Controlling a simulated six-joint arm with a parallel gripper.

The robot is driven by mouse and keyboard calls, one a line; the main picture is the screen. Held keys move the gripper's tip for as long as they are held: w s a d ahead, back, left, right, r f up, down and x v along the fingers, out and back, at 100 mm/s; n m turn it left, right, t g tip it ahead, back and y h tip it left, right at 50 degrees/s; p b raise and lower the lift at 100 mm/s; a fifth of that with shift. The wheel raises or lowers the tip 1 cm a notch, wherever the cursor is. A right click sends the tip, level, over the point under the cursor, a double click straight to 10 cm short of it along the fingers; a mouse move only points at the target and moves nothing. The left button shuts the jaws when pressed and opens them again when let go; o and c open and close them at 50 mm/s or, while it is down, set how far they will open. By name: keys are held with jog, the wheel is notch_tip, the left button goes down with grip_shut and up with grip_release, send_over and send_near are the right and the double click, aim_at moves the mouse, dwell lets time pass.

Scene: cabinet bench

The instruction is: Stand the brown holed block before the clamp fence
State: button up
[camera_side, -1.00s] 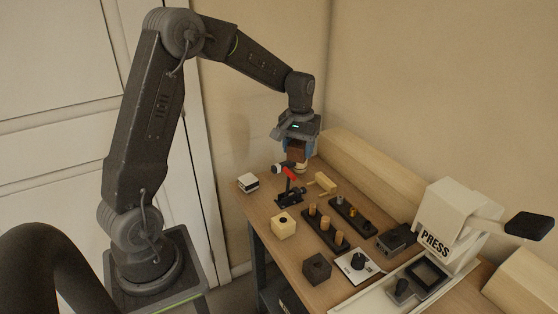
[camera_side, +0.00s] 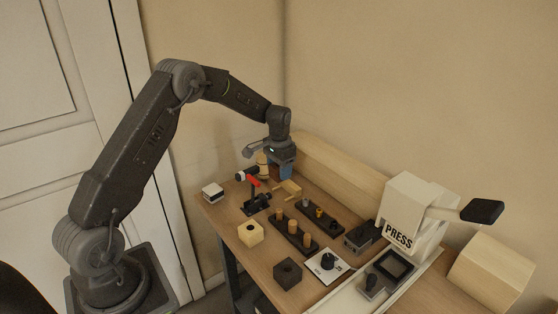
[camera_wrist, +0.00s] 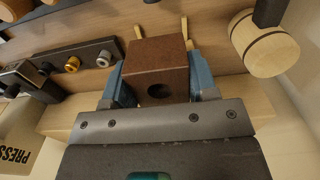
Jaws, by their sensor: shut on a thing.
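My gripper (camera_wrist: 158,88) is shut on the brown holed block (camera_wrist: 155,62) in the wrist view, with a blue finger on each side. The round hole is in the face towards the camera. In the side view my gripper (camera_side: 281,170) is low over the back of the bench, behind the clamp (camera_side: 257,201) with the red handle; its near finger mostly hides the block there. A small pale wooden piece (camera_side: 289,188), possibly the fence, lies just in front of the gripper. In the wrist view two pale bars show beyond the block. Contact with the bench is unclear.
A wooden mallet (camera_wrist: 265,45) stands close beside the gripper. A long pale beam (camera_side: 335,168) runs along the back. A peg rack (camera_side: 292,234), pale holed block (camera_side: 250,233), dark block (camera_side: 288,273) and white press (camera_side: 408,215) fill the front and right.

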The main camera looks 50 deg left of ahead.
jog(key=shift+f, duration=2.9)
jog(key=shift+f, duration=0.3)
jog(key=o, duration=1.2)
jog(key=shift+s+f, duration=0.1)
jog(key=shift+f, duration=0.05)
jog(key=shift+r, duration=3.7)
